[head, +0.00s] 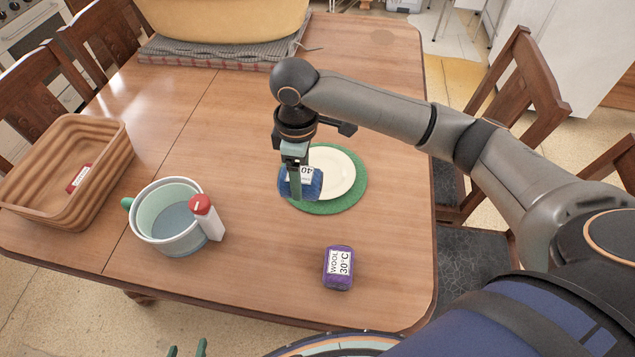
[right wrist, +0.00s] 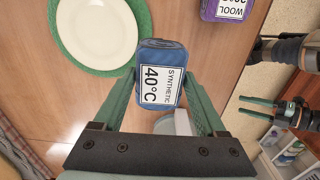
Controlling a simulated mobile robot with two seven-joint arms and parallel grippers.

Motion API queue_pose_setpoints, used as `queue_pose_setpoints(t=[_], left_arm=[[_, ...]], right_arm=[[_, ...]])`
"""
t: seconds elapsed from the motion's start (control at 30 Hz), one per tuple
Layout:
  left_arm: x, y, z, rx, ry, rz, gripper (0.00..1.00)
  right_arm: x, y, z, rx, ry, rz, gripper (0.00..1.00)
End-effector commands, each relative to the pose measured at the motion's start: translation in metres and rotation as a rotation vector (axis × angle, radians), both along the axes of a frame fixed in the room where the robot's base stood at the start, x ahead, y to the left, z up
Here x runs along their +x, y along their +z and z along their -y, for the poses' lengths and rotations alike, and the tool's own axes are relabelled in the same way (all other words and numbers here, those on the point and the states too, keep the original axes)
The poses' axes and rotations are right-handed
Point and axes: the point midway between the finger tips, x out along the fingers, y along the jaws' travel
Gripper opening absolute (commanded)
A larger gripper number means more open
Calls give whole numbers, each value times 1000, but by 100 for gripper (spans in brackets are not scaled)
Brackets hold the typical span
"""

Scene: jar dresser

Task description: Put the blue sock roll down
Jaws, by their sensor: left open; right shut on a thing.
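The blue sock roll (head: 314,188) has a white label, which reads "SYNTHETIC 40°C" in the right wrist view (right wrist: 160,58). My right gripper (head: 296,192) points down and is shut on it, with one finger on each side in the right wrist view (right wrist: 160,88). In the head view the roll overlaps the left edge of the white plate (head: 335,172) and its green mat (head: 340,207). I cannot tell whether it touches the table. My left gripper (head: 187,350) is open and empty at the bottom edge of the head view; the right wrist view also shows it (right wrist: 262,113).
A purple wool sock roll (head: 338,268) lies near the table's front. A yellow basin (head: 220,18) is at the back.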

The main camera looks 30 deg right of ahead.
Motion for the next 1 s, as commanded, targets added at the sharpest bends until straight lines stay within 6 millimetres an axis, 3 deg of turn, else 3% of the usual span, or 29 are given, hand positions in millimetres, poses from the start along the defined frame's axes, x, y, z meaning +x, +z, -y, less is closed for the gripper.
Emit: queue_pose_setpoints(t=[0.2,0.47,0.63,1.0], left_arm=[[0,-4,0,0,0,0,65],[0,-6,0,0,0,0,65],[0,-6,0,0,0,1,65],[0,-6,0,0,0,1,65]], right_arm=[[13,-39,30,-1,-4,-3,11],[20,-58,44,-2,-2,-1,11],[20,-82,46,-2,0,-3,11],[21,-90,46,1,0,1,11]])
